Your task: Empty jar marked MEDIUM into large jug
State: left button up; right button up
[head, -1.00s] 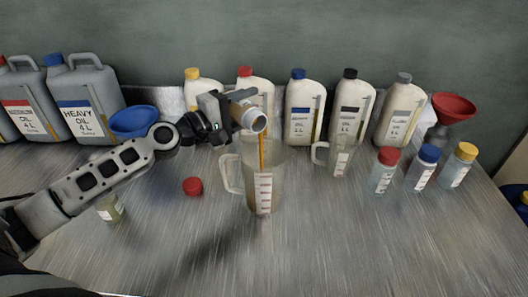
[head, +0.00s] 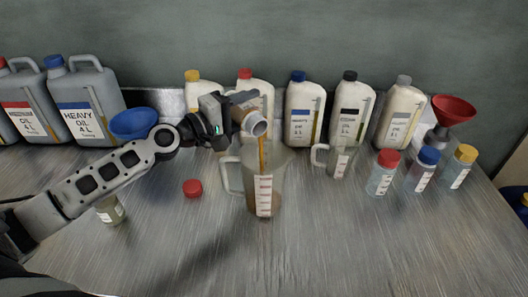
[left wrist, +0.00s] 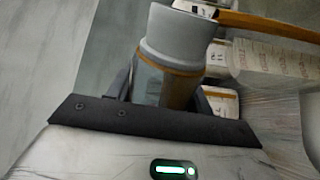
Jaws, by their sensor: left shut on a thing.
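My left gripper (head: 222,112) is shut on a jar (head: 254,124), which is tipped with its open mouth over the large jug (head: 265,192). The jar also shows between the fingers in the left wrist view (left wrist: 172,60); its label cannot be read. A brown stream (head: 263,152) runs from the jar's mouth down into the jug. The jug is clear, with a handle at its left and red marks on its front, and brown liquid shows in its lower part. The jug also shows in the left wrist view (left wrist: 270,62). My right gripper is not in view.
A red cap (head: 192,187) lies left of the jug. A smaller jug (head: 340,160) and several capped jars, one red-capped (head: 382,174), stand to the right. White oil bottles (head: 303,112) line the back. A blue funnel (head: 134,123) is at left. The front of the table is clear.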

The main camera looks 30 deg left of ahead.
pick_arm(q)
jog(key=shift+d+r+m, duration=0.1)
jog(key=shift+r+m, duration=0.15)
jog(key=shift+m, duration=0.05)
jog(key=shift+s+d+f+m, duration=0.1)
jog(key=shift+f+m, duration=0.05)
jog(key=shift+m, duration=0.25)
dwell(0.4)
jog(key=shift+d+f+m+b, duration=0.15)
jog(key=shift+m+b, duration=0.15)
jog(key=shift+m, duration=0.2)
dwell(0.3)
jog(key=shift+s+d+r+m+p, duration=0.15)
jog(key=shift+r+m+p, duration=0.2)
jog(key=shift+m, duration=0.15)
dwell(0.4)
